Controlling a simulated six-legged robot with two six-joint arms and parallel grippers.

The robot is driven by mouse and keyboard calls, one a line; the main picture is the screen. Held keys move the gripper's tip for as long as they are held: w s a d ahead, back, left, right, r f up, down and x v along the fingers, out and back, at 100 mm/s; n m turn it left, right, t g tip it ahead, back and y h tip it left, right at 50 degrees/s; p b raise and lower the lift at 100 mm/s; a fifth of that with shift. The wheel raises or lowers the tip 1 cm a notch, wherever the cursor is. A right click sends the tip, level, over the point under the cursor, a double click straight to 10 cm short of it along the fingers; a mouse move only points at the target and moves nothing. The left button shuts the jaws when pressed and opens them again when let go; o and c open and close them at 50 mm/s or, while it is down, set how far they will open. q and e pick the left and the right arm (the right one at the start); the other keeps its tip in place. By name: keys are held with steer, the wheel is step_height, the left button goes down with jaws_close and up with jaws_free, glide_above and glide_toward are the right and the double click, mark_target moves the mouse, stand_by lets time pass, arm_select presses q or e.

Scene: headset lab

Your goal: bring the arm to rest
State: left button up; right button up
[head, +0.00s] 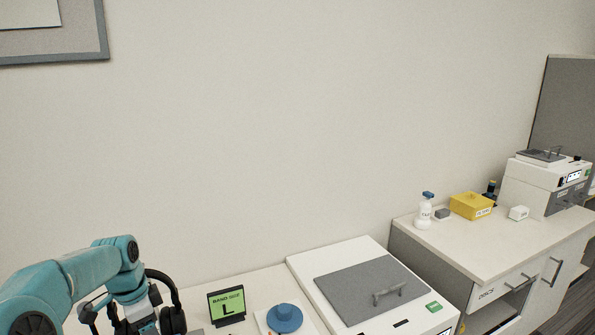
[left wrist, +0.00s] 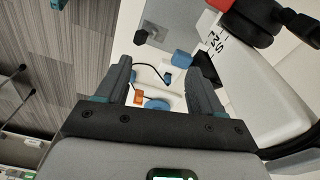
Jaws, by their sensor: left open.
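My left arm (head: 75,280) comes in from the lower left in the head view, bent at the elbow with its wrist pointing down. My left gripper (left wrist: 160,78) is open in the left wrist view, with its two dark fingers apart and nothing held between them. Beyond the fingers lie a blue round piece (left wrist: 157,104), a small orange piece (left wrist: 139,98) and a dark cable. A black headset (head: 172,310) stands beside the wrist in the head view, partly hidden by my arm. My right gripper is in neither view.
A farther counter (head: 480,245) holds a bottle (head: 425,212), a yellow box (head: 471,206) and a white machine (head: 540,185).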

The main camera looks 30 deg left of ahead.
arm_select(q)
steer(key=w+d+f+n+h, duration=0.1)
steer(key=w+d+f, duration=0.1)
steer(key=d+f, duration=0.8)
steer(key=w+d+f+n+h, duration=0.1)
steer(key=w+d+f+n, duration=0.15)
steer(key=d+f, duration=0.65)
steer(key=s+d+f+n, duration=0.1)
steer(key=s+d+f, duration=0.2)
steer(key=s+d, duration=0.2)
steer(key=s+d+f+n+h, duration=0.1)
steer(key=s+d+f, duration=0.2)
steer(key=s+d, duration=0.2)
steer(key=s+d+f+n, duration=0.2)
steer(key=s+d+f, duration=0.2)
steer(key=d, duration=0.6)
steer(key=shift+s+d+g, duration=0.3)
steer(key=shift+s+d, duration=0.05)
steer(key=shift+s, duration=0.4)
steer(key=shift+w+a+f, duration=0.1)
steer(key=shift+w, duration=0.1)
steer(key=c, duration=0.5)
steer(key=shift+o, duration=0.2)
steer(key=shift+s, duration=0.1)
